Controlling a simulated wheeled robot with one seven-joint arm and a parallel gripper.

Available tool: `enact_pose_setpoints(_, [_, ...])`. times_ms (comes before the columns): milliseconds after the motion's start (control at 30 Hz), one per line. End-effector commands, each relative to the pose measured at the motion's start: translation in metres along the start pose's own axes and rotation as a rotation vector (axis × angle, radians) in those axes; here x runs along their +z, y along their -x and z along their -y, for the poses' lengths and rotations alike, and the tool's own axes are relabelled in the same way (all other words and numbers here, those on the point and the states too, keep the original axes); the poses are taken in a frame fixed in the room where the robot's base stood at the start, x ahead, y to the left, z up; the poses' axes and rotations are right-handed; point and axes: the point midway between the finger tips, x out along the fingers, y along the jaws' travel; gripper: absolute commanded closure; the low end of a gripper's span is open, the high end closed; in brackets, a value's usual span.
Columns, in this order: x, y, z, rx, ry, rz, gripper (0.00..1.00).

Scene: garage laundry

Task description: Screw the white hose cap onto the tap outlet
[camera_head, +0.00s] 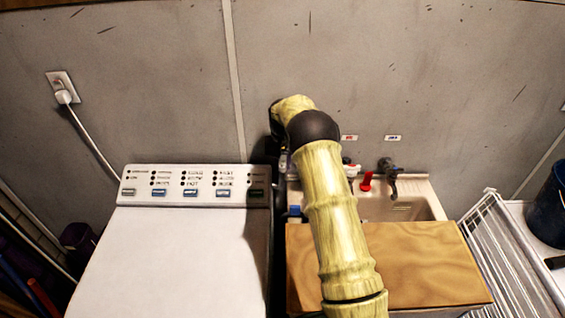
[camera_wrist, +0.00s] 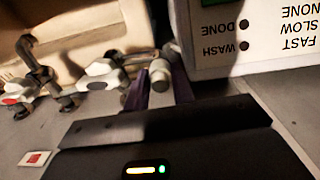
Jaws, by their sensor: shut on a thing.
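My gripper (camera_wrist: 159,84) shows in the wrist view with two purple fingers shut on a small whitish cylinder, which I take for the white hose cap (camera_wrist: 159,70). Just left of it is a tap with a white body and dark fittings (camera_wrist: 100,74). I cannot tell whether the cap touches that tap. Further left is another tap (camera_wrist: 38,62) with a dark curved spout and a red mark beside it. In the head view my arm reaches to the wall and hides the gripper, the cap and the nearest tap. One white-bodied tap (camera_head: 349,169) shows right of my arm.
A washing machine (camera_head: 180,245) stands left of my arm, close to the gripper. A sink (camera_head: 415,208) with a wooden board (camera_head: 420,262) is on the right. A dark tap (camera_head: 388,168) and a red object (camera_head: 366,181) are above it. A white rack (camera_head: 500,250) stands farther right.

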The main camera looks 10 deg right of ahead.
Motion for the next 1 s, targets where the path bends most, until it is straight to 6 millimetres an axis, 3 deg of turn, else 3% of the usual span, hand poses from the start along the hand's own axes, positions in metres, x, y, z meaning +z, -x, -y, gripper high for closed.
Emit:
enact_pose_setpoints(100, [0.0,0.002,0.0,0.006,-0.13,0.001,1.0])
enact_pose_setpoints(133, [0.0,0.001,-0.001,0.006,-0.136,0.0,0.71])
enact_pose_setpoints(233, [0.0,0.0,-0.001,0.005,-0.13,0.001,0.52])
enact_pose_setpoints(267, [0.0,0.0,-0.001,0.005,-0.13,0.001,0.5])
enact_pose_setpoints(667, [0.0,0.006,0.0,0.004,-0.128,0.001,0.5])
enact_pose_setpoints(1000, [-0.001,0.061,0.0,0.003,-0.128,-0.004,0.5])
